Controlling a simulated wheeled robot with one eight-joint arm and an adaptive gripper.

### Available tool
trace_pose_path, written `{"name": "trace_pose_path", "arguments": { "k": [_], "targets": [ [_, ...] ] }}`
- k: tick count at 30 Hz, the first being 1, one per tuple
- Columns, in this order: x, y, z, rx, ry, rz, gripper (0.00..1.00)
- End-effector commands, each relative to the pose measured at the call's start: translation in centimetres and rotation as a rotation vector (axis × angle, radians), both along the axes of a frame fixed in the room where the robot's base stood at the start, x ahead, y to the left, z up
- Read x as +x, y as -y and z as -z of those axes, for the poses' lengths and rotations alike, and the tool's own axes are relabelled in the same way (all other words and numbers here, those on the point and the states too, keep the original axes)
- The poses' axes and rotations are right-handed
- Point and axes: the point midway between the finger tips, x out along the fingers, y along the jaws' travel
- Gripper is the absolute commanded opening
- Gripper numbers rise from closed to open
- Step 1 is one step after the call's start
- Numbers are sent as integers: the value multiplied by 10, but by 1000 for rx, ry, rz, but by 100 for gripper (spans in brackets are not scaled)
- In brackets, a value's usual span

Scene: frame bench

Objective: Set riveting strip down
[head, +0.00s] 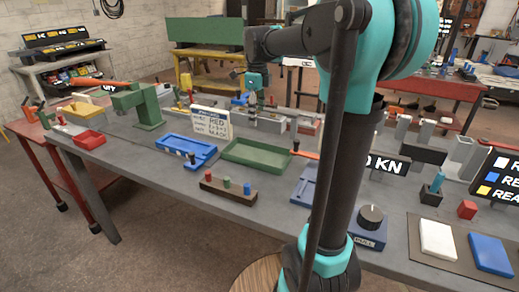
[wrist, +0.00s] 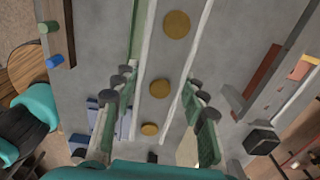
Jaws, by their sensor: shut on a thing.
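The riveting strip (wrist: 166,56) is a long grey strip with pale edges and round gold discs along it. In the wrist view it runs lengthwise between the fingers of my gripper (wrist: 158,95), which is shut on it. In the head view my gripper (head: 255,92) is over the far side of the bench, beyond the green tray, and the strip cannot be made out clearly there. I cannot tell whether the strip touches the bench.
The grey bench (head: 140,165) holds a green tray (head: 256,166), a blue tray (head: 171,141), a sign card (head: 210,122), a brown peg block (head: 213,186) and a green press (head: 140,105). Blocks and fixtures crowd the far edge. Bare bench top lies at the front left.

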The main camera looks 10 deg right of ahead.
Motion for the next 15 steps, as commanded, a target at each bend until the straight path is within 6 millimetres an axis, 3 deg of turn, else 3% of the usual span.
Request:
{"name": "trace_pose_path", "arguments": {
  "k": [9,15],
  "targets": [
    [0,0,72,0,0,0,0],
    [0,0,92,0,0,0,0]
  ]
}}
